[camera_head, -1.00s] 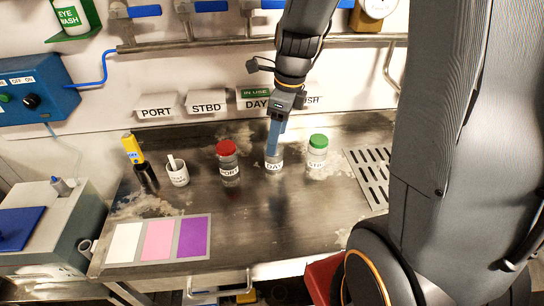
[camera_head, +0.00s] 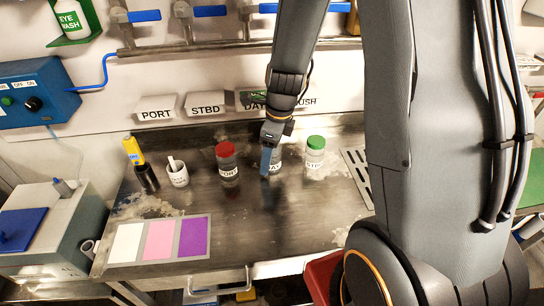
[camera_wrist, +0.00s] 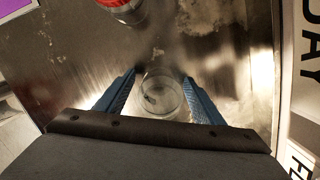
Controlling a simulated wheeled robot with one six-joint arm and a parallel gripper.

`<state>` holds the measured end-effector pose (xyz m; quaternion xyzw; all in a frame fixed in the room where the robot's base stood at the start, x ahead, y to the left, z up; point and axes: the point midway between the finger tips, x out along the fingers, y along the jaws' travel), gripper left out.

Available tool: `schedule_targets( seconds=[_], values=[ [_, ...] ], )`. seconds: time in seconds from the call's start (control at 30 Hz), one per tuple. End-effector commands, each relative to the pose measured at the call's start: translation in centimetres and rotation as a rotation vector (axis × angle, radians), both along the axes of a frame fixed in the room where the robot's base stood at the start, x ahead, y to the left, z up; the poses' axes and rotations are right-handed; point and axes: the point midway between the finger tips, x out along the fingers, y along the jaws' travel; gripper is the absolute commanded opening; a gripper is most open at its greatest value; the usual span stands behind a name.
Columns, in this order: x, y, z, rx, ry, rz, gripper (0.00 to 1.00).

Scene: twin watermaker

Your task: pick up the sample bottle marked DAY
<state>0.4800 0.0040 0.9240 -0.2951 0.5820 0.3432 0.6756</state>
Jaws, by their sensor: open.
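The DAY sample bottle (camera_head: 278,162) stands on the steel bench between the red-capped and green-capped bottles. My gripper partly hides it and its label in the head view. In the wrist view the clear round bottle (camera_wrist: 162,96) lies between my two blue fingers, with a gap visible beside it. My gripper (camera_head: 266,171) is open and low at the bottle; it also shows in the wrist view (camera_wrist: 160,77). I cannot tell whether either finger touches the bottle.
A red-capped PORT bottle (camera_head: 228,167) stands left, close by; a green-capped bottle (camera_head: 315,153) stands right. A white cup (camera_head: 178,175), a yellow-topped probe in a black holder (camera_head: 146,178) and a colour card (camera_head: 159,240) are farther left. The front middle bench is clear.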

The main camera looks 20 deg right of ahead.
Motion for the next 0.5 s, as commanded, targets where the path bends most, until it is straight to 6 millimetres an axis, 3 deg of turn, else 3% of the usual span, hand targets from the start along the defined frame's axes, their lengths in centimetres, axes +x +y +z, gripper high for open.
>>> schedule_targets(
  seconds=[0.17, 0.43, 0.5],
  values=[
    [0.04, 0.0, 0.01, -0.001, -0.001, 0.0, 0.62],
    [0.04, -0.01, 0.03, -0.001, -0.001, 0.0, 0.19],
    [0.04, -0.01, 0.04, -0.001, -0.001, 0.0, 0.19]
  ],
)
